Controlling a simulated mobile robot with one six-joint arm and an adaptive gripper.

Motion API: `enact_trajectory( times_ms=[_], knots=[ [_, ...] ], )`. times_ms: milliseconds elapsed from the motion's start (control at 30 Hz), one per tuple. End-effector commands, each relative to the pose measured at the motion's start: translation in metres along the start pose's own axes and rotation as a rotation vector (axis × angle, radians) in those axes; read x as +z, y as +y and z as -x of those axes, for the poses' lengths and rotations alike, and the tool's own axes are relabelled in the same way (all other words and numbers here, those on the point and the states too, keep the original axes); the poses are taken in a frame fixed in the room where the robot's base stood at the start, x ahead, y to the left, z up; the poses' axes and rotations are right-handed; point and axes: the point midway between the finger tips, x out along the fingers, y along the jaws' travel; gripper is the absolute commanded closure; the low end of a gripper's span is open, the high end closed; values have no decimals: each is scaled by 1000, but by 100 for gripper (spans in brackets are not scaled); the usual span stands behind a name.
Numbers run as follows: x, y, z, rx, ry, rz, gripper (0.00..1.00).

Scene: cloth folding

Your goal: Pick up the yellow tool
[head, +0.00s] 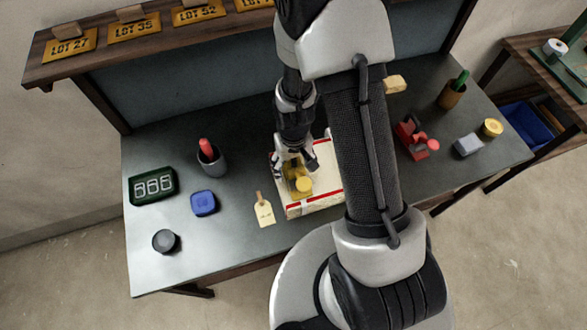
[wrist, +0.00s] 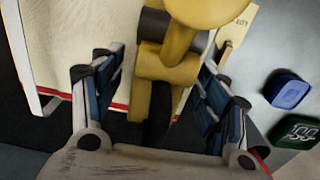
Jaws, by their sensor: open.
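The yellow tool (head: 303,185) stands on a cream folded cloth or pad with red edging (head: 318,206). In the wrist view the yellow tool (wrist: 168,66) has a round yellow top and a dark part at its lower end. My gripper (head: 296,160) is right at the tool, from above and behind it. In the wrist view my gripper (wrist: 155,78) is open, with one finger on each side of the tool. A gap shows at the left finger; the right finger looks closer, and I cannot tell if it touches. The cream pad (wrist: 62,45) lies beneath.
Left of the pad are a paper tag (head: 264,212), a blue box (head: 204,203), a cup with a red item (head: 211,158), a green digit display (head: 153,186) and a dark round object (head: 166,241). A red object (head: 414,137) and a grey block (head: 468,145) lie right.

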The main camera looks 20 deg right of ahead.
Motion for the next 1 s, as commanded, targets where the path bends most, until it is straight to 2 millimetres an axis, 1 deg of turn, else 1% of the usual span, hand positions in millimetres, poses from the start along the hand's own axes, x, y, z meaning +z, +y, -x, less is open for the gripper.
enact_trajectory(
  times_ms=[167,1000],
  knots=[
    [0,0,0,0,1,0,32],
    [0,0,1,0,1,0,87]
  ],
)
